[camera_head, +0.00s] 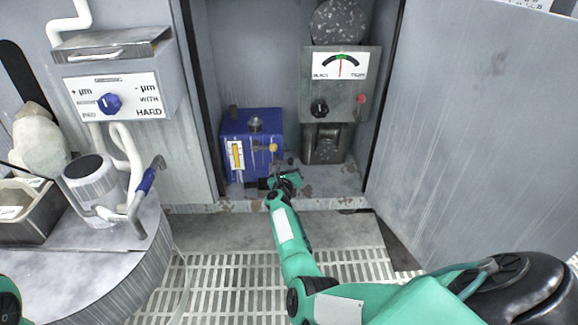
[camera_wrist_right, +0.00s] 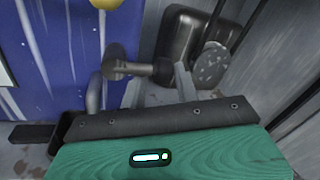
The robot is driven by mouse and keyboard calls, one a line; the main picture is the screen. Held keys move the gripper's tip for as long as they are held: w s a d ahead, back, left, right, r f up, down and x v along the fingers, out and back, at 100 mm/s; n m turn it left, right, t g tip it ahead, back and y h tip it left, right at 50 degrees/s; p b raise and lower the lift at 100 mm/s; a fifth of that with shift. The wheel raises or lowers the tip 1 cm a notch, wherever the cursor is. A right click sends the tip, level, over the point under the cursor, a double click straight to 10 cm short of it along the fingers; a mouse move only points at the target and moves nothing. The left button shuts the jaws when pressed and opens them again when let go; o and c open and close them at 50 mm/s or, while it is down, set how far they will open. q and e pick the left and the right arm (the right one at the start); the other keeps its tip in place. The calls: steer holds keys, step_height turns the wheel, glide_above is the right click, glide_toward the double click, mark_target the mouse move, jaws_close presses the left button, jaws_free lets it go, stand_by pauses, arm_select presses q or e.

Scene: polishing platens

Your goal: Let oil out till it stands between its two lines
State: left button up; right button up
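The blue oil tank (camera_head: 262,135) stands on the cabinet floor, with a grey cap on top. It also shows in the wrist view (camera_wrist_right: 60,45). On its front is a white sight gauge (camera_head: 236,155) with a yellow oil column; its lines are too small to read. A yellow knob (camera_head: 272,147) sits at its right. My right gripper (camera_head: 284,180) is low at the tank's right front corner. In the wrist view its fingers (camera_wrist_right: 160,82) are apart, with a grey drain lever (camera_wrist_right: 130,68) at their tips; contact is unclear. My left gripper is out of view.
A grey box with a dial (camera_head: 341,66) and dark knob hangs right of the tank, above a dark metal container (camera_head: 327,144). The cabinet walls (camera_head: 208,90) stand close on both sides. A round table (camera_head: 90,270) with a tray is at left.

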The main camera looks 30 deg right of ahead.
steer(key=shift+w+a+r, duration=0.15)
steer(key=shift+r, duration=0.05)
steer(key=r+n, duration=0.1)
steer(key=n, duration=0.1)
steer(key=n+t, duration=0.1)
steer(key=n, duration=0.1)
steer(key=shift+a+r, duration=0.1)
steer(key=shift+r, duration=0.25)
steer(key=shift+c, duration=0.2)
steer(key=shift+w+a+r+n, duration=0.1)
steer(key=shift+w+r+n, duration=0.1)
steer(key=shift+n, duration=0.3)
steer(key=o, duration=1.1)
steer(key=shift+a, duration=0.2)
steer(key=shift+f, duration=0.1)
steer(key=shift+s+d, duration=0.1)
steer(key=shift+d, duration=0.1)
